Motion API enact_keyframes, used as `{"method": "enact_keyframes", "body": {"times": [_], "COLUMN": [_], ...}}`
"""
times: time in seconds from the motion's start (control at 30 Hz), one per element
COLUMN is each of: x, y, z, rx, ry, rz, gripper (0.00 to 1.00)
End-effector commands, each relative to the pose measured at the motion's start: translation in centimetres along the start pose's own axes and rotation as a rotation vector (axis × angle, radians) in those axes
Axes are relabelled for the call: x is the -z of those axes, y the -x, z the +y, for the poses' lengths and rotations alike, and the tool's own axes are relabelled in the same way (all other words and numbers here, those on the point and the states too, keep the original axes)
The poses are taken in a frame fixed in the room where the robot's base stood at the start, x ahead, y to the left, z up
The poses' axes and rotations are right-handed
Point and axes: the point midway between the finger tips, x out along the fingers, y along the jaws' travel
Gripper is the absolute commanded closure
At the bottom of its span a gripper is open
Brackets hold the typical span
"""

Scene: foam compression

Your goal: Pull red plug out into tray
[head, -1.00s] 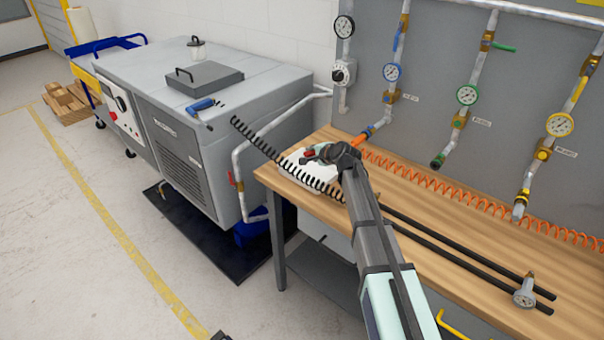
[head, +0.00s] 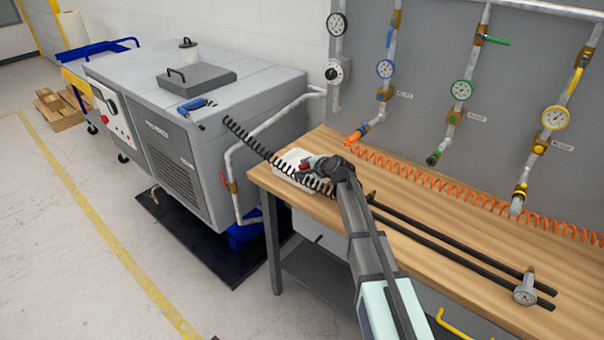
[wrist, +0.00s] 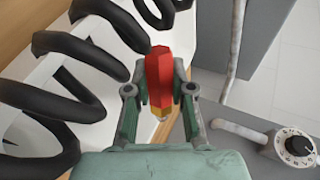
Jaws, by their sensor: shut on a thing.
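The red plug (wrist: 159,75) has a brass-yellow end and sits between my two fingers in the wrist view. It also shows as a small red spot in the head view (head: 305,168). My gripper (head: 314,162) is shut on it, low over the right part of the white tray (head: 283,161). In the wrist view my gripper (wrist: 160,95) shows both green fingers against the plug's sides. The white tray surface (wrist: 105,60) lies behind the plug and a black coil. I cannot tell whether the plug touches the tray.
A black coiled hose (head: 258,146) runs from the grey machine (head: 190,130) across the tray. An orange coiled hose (head: 440,185) and black rods (head: 450,247) lie on the wooden bench (head: 470,225). Pipes with gauges (head: 461,90) stand along the panel behind.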

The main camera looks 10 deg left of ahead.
Motion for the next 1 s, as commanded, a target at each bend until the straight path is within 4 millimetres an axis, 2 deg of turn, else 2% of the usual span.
{"method": "enact_keyframes", "body": {"times": [0.03, 0.07, 0.13, 0.67, 0.87, 1.0], "x": [0.0, 0.0, 0.0, 0.0, -0.1, -0.1], "y": [0.0, 0.0, 0.0, 0.3, 2.7, 5.4], "z": [0.0, 0.0, 0.0, 0.0, 0.0, 0.1], "rx": [0.000, 0.000, 0.000, 0.000, 0.002, 0.001], "ry": [0.000, 0.000, 0.000, 0.000, 0.000, 0.000], "rz": [0.000, 0.000, 0.000, 0.000, 0.001, 0.002], "gripper": [1.00, 0.74, 0.49, 0.48, 0.48, 0.48]}}
